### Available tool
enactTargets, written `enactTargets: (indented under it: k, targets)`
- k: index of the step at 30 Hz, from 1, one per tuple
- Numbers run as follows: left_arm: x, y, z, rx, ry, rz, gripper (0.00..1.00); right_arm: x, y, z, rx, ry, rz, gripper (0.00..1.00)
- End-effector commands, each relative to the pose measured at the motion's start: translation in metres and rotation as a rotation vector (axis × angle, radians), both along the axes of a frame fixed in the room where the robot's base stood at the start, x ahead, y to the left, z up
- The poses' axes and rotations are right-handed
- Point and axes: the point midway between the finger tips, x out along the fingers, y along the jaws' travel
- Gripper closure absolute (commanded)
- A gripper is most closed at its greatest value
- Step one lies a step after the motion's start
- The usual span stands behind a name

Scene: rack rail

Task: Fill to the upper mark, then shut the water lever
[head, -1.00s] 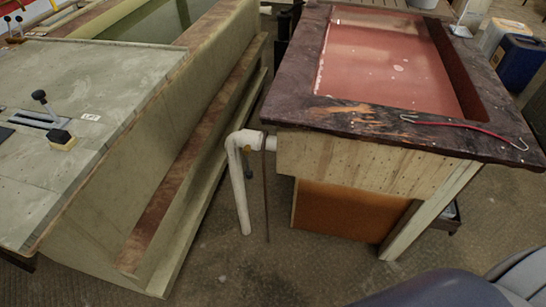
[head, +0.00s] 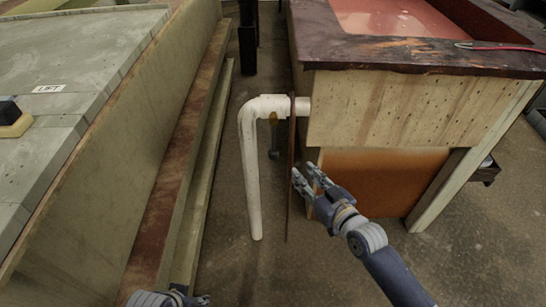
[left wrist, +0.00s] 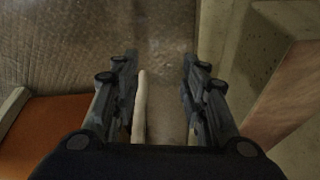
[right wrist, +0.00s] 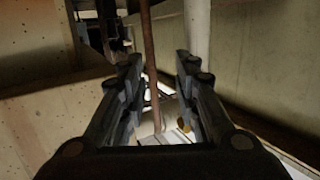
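The tank (head: 395,108) stands at the right, with a reddish basin (head: 395,17) on top; I see no level mark. A white pipe (head: 251,170) leaves its side and bends down towards the floor. A small valve with a dark lever (head: 274,150) hangs under the pipe, probably the water lever. A thin brown rod (head: 291,190) hangs beside it. My right gripper (head: 305,173) is open and empty, just right of the rod; its wrist view shows the rod between the fingers' lines (right wrist: 150,62). My left gripper (head: 194,295) is low at the bottom edge, open and empty in its wrist view (left wrist: 159,63).
The tank's orange panel (head: 385,180) is behind my right gripper. A red-handled tool (head: 500,47) lies on the tank rim. The floor between is narrow.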

Motion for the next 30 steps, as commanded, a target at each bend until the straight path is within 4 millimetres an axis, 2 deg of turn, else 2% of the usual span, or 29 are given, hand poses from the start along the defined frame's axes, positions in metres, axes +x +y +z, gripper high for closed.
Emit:
enactTargets:
  k: [3,6,11,17,24,30]
  targets:
    - [-0.005,0.001,0.015,-0.002,-0.022,0.002,0.6,-0.003,0.017,0.028,0.038,-0.086,0.052,0.71]
    - [-0.01,0.002,0.027,-0.002,-0.028,0.002,0.6,-0.007,0.026,0.047,0.058,-0.124,0.078,0.71]
    - [-0.007,0.001,0.037,-0.006,-0.053,0.002,0.6,-0.005,0.033,0.059,0.071,-0.144,0.092,0.71]
    - [0.021,-0.007,0.043,-0.031,-0.175,-0.008,0.6,0.02,0.05,0.059,0.073,-0.145,0.091,0.71]
    - [0.065,-0.021,0.062,-0.076,-0.386,-0.024,0.6,0.055,0.073,0.058,0.071,-0.144,0.091,0.71]
    - [0.089,-0.03,0.079,-0.105,-0.515,-0.033,0.6,0.074,0.085,0.058,0.069,-0.143,0.09,0.71]
